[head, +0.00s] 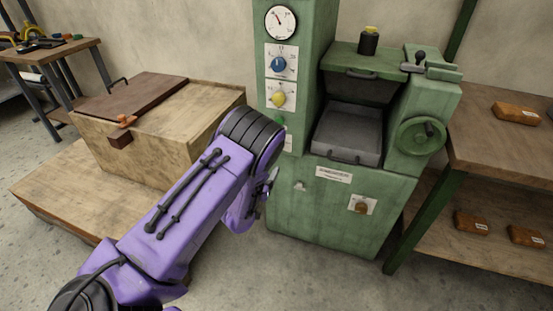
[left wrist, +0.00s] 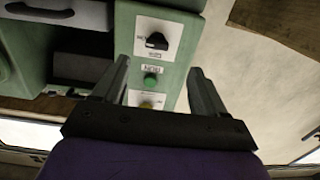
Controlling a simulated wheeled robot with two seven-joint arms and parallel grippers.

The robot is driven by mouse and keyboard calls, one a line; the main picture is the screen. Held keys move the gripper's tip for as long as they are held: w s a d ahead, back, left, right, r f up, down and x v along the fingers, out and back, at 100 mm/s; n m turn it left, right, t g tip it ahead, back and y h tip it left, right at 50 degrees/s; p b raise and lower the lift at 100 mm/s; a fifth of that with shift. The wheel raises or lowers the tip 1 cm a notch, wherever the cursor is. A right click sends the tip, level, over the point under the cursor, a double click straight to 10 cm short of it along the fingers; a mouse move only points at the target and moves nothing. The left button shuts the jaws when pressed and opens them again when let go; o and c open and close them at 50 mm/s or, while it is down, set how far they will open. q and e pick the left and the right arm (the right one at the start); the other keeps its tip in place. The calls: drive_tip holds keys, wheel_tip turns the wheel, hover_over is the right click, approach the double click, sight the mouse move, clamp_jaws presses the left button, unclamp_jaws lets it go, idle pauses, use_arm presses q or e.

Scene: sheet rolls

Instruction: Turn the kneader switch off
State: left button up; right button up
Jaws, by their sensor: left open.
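The green machine (head: 325,215) stands in the middle of the head view. In the left wrist view, a black rotary switch (left wrist: 157,41) sits on a white plate, beyond my fingertips. A green button (left wrist: 151,81) and a yellow knob (left wrist: 147,104) lie below it in that picture. The labels are too blurred to read, so I cannot tell which control is the kneader switch. My left gripper (left wrist: 160,66) is open and empty, apart from the switch. In the head view, my purple arm hides most of the gripper and the black switch.
A blue knob (head: 279,65) and a gauge (head: 280,21) are higher on the panel. A brown knob (head: 362,207) is on the lower front. A handwheel (head: 422,136) projects at right. A wooden chest (head: 150,135) stands left, and a shelf (head: 505,150) holds packages at right.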

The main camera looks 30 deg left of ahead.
use_arm(q)
drive_tip(key=r+x, duration=0.1)
drive_tip(key=x, duration=1)
drive_tip(key=shift+w+r, duration=0.15)
drive_tip(key=shift+r, duration=0.1)
drive_tip(key=c, duration=1.1)
